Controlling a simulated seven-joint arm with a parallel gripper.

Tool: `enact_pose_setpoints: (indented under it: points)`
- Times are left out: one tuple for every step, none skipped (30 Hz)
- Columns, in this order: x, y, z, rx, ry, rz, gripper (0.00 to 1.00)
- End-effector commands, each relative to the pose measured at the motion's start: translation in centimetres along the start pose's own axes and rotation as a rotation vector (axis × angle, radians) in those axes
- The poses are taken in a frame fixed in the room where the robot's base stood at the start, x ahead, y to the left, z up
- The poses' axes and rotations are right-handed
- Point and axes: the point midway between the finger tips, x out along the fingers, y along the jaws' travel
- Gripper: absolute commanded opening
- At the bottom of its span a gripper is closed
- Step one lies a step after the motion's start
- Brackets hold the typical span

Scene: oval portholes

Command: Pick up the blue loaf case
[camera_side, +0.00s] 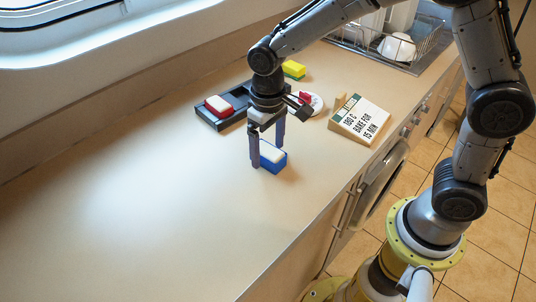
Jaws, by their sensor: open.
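The blue loaf case (275,163) stands on the beige counter, a small blue box with a pale filling or top (271,151). My gripper (268,153) points down over it with its two dark fingers apart. One finger is at the left end of the case and the other is behind its right part. The fingers reach down to about the height of the case. I cannot tell whether either finger touches it.
Behind my gripper is a dark tray (209,121) with a red case (219,105) in it. A plate (317,104) with a red item, a yellow-green block (294,69) and a lettered sign (359,121) stand nearby. A dish rack (396,47) is at the back. The counter's left front is clear.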

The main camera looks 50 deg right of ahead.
Motion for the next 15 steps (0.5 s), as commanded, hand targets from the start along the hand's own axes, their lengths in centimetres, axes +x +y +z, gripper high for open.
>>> enact_pose_setpoints:
  points:
    - [0.51, 0.01, 0.02, 0.0, -0.001, 0.0, 0.9]
    - [0.69, 0.01, 0.02, 0.0, -0.001, 0.0, 0.9]
    - [0.85, 0.01, 0.01, 0.0, 0.0, 0.0, 0.9]
    - [0.93, 0.01, 0.0, 0.0, 0.001, 0.0, 0.9]
    - [0.96, 0.01, -0.01, 0.0, 0.001, 0.0, 0.9]
    - [0.98, 0.0, -0.02, 0.0, 0.002, 0.0, 0.9]
    - [0.97, 0.0, -0.02, 0.0, 0.002, -0.001, 0.9]
    - [0.96, 0.0, -0.02, 0.0, 0.002, 0.0, 0.9]
    - [0.96, 0.01, -0.02, 0.0, 0.002, 0.0, 0.9]
    - [0.95, 0.01, -0.02, 0.0, 0.002, 0.0, 0.9]
    - [0.95, 0.01, -0.01, 0.0, 0.002, 0.0, 0.86]
    - [0.95, 0.01, -0.02, 0.0, 0.002, 0.0, 0.79]
    - [0.94, 0.01, -0.02, 0.0, 0.002, 0.0, 0.74]
    - [0.94, 0.01, -0.01, 0.0, 0.001, 0.0, 0.68]
    - [0.94, 0.01, -0.01, 0.0, 0.001, 0.0, 0.61]
